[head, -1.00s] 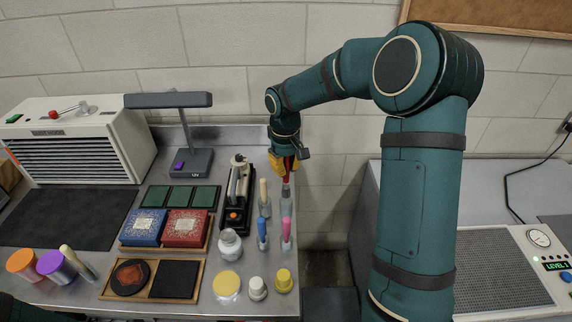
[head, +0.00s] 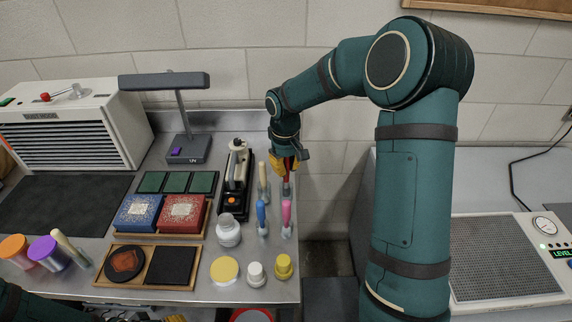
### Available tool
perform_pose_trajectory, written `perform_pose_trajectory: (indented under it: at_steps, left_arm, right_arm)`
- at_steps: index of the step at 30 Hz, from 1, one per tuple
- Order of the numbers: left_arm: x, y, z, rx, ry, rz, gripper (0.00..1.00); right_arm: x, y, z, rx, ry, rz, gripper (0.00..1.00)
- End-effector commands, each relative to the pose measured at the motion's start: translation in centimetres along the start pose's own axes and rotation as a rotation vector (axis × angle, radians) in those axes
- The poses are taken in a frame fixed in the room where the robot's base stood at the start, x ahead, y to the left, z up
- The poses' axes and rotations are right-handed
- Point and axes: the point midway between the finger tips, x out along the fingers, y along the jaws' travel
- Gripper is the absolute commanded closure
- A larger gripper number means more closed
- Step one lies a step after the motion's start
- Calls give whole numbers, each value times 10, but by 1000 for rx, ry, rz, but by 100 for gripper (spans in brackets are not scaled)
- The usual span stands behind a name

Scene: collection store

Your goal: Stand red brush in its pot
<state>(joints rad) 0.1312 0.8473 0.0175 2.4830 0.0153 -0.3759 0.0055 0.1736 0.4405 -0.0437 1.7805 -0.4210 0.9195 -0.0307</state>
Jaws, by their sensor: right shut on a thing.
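The red brush (head: 286,186) hangs upright from my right gripper (head: 287,168), which is shut on it. It is at the right edge of the steel bench, in the head view. Its lower end is at a small clear pot (head: 285,200); I cannot tell whether it is inside the rim or resting on the bottom. Beside it are a wooden-handled brush (head: 263,178), a blue brush (head: 261,213) and a pink brush (head: 286,212), each upright in a clear pot. My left gripper (head: 175,318) shows only as a yellow sliver at the bottom edge; its jaws are cut off.
White (head: 255,273) and yellow (head: 283,266) small jars stand in front. A gap lies right of the bench, then another counter (head: 480,190).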

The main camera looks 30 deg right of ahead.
Motion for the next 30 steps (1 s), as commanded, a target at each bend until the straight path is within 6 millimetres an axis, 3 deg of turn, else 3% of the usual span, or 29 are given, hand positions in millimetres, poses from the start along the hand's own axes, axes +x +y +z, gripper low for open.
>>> perform_pose_trajectory:
  at_steps: [6,7,9,20,26,30]
  left_arm:
    - [0,0,0,0,0,0,53]
    - [0,0,0,0,0,0,53]
    - [0,0,0,0,0,0,53]
    - [0,0,0,1,0,0,53]
    - [0,0,0,1,0,0,53]
    - [0,0,0,1,0,0,53]
  right_arm:
    - [0,0,0,0,1,0,100]
    - [0,0,0,0,1,0,83]
    - [0,0,0,0,1,0,61]
    - [-3,0,0,0,1,0,61]
    - [-29,0,-1,0,6,2,61]
    - [-58,0,-1,0,6,1,61]
